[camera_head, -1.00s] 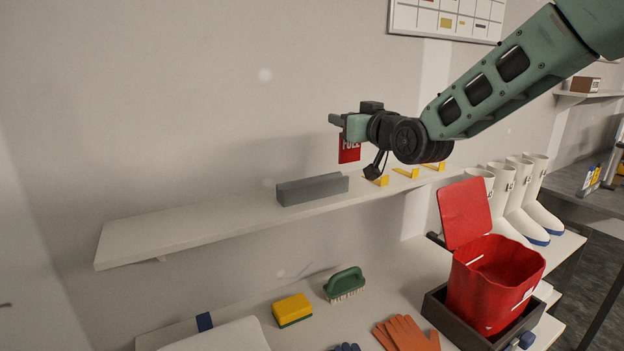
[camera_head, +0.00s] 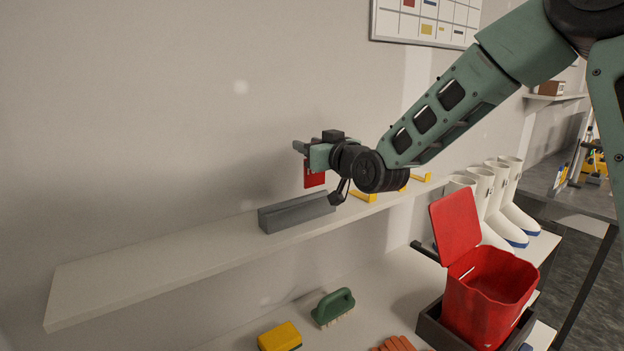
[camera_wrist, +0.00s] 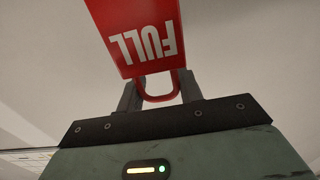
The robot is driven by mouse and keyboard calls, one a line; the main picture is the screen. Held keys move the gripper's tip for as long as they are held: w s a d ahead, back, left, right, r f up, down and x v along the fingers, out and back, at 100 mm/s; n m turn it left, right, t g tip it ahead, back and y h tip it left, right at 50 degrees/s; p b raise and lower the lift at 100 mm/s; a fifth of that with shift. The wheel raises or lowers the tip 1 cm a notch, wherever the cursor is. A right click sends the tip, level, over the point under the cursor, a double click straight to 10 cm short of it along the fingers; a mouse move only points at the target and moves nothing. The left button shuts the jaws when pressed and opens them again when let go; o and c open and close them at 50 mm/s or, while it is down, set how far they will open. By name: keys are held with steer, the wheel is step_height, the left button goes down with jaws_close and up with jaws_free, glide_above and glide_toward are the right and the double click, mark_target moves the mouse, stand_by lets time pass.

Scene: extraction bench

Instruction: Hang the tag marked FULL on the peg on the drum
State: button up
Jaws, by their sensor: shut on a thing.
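The red tag (camera_head: 315,176) marked FULL hangs below my gripper (camera_head: 302,149), above the wall shelf in the head view. In the wrist view the tag (camera_wrist: 140,35) shows its white lettering upside down, and its red loop sits between the two fingers of my gripper (camera_wrist: 158,90). My gripper is shut on the tag's loop. The tag is clear of the shelf and of the grey block below it. I see neither the drum nor its peg in these views.
A grey block (camera_head: 297,212) and several yellow brackets (camera_head: 421,177) are on the shelf (camera_head: 150,275). Below are a red bin (camera_head: 487,300) with its lid up, a green brush (camera_head: 333,306), a yellow sponge (camera_head: 280,337) and an orange glove (camera_head: 398,344). White boots (camera_head: 482,186) stand to the right.

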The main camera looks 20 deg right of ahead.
step_height(320, 180, down, 6)
steer(key=shift+r+p, duration=0.1)
steer(key=shift+p, duration=0.55)
jaws_close()
steer(key=o, duration=1.2)
jaws_free()
steer(key=b+v, duration=1.4)
steer(key=v, duration=0.3)
steer(key=shift+s, duration=0.2)
steer(key=shift+d, duration=0.1)
